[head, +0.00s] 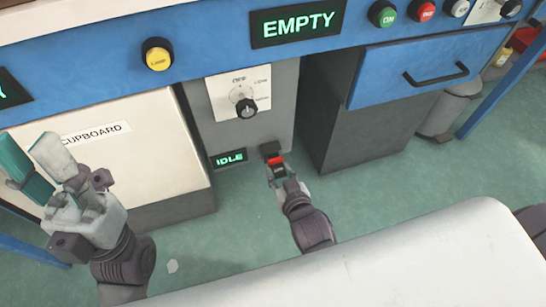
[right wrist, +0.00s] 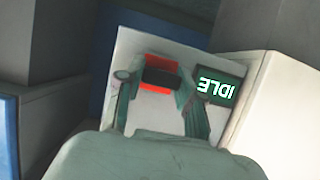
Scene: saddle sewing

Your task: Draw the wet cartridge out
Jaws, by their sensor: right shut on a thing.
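The cartridge shows as a small red and black block (head: 275,160) at the foot of the grey machine panel (head: 243,125), beside the IDLE display (head: 229,159). My right gripper (head: 279,174) is shut on it. The right wrist view shows the block (right wrist: 160,77) between the two fingers of the right gripper (right wrist: 160,96), in front of the pale panel. How much of it sits inside the panel is hidden. My left gripper (head: 43,165) is at the far left before the cupboard, fingers up and apart, with nothing visible between them.
A white cupboard (head: 110,150) stands left of the panel. A dial (head: 243,98) is above the cartridge, under an EMPTY display (head: 297,22). A blue drawer (head: 425,68) with a black handle is at right. Green floor lies open below the panel.

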